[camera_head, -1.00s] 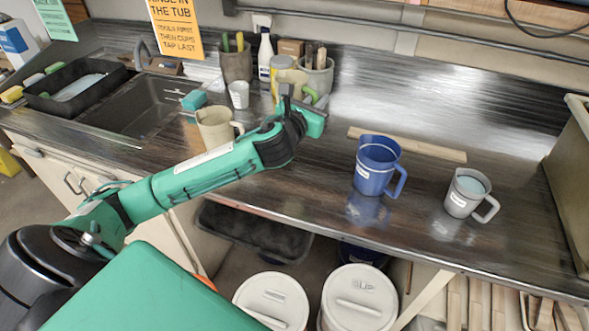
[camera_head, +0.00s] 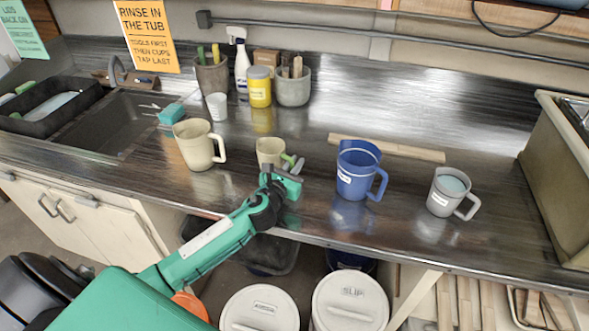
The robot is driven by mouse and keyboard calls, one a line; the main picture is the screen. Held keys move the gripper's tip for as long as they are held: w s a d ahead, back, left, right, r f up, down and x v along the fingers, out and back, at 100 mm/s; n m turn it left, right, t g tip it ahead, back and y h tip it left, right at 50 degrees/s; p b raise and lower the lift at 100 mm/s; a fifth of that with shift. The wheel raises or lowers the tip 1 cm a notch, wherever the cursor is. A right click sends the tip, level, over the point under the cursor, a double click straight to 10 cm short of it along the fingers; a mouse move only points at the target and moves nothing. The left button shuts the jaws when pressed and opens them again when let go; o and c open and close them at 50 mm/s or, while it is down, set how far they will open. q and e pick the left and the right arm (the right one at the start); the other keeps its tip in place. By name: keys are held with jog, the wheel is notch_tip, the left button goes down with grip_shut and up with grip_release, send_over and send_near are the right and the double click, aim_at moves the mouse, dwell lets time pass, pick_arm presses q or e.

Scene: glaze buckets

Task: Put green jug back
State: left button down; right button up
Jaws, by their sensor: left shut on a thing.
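A small cream jug with a green handle (camera_head: 270,149) is in the middle of the counter view, upright, behind my left gripper. My left gripper (camera_head: 285,172) is at its handle side and shut on the jug's handle; the fingertips are partly hidden. I cannot tell whether the jug's base touches the counter. A larger cream jug (camera_head: 194,146) stands to its left. A blue jug (camera_head: 356,172) and a grey jug with pale liquid (camera_head: 449,190) stand to its right. My right gripper is not in view.
A wooden strip (camera_head: 390,148) lies behind the blue jug. A yellow jar (camera_head: 259,90), tool pots (camera_head: 293,90) and a white cup (camera_head: 217,106) stand at the back. The sink (camera_head: 118,122) is left; a large bin (camera_head: 560,170) is right. Lidded buckets (camera_head: 350,300) are below.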

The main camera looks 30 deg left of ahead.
pick_arm(q)
jog(key=shift+f, duration=0.7)
jog(key=shift+f, duration=0.2)
jog(key=c, duration=1.5)
grip_release()
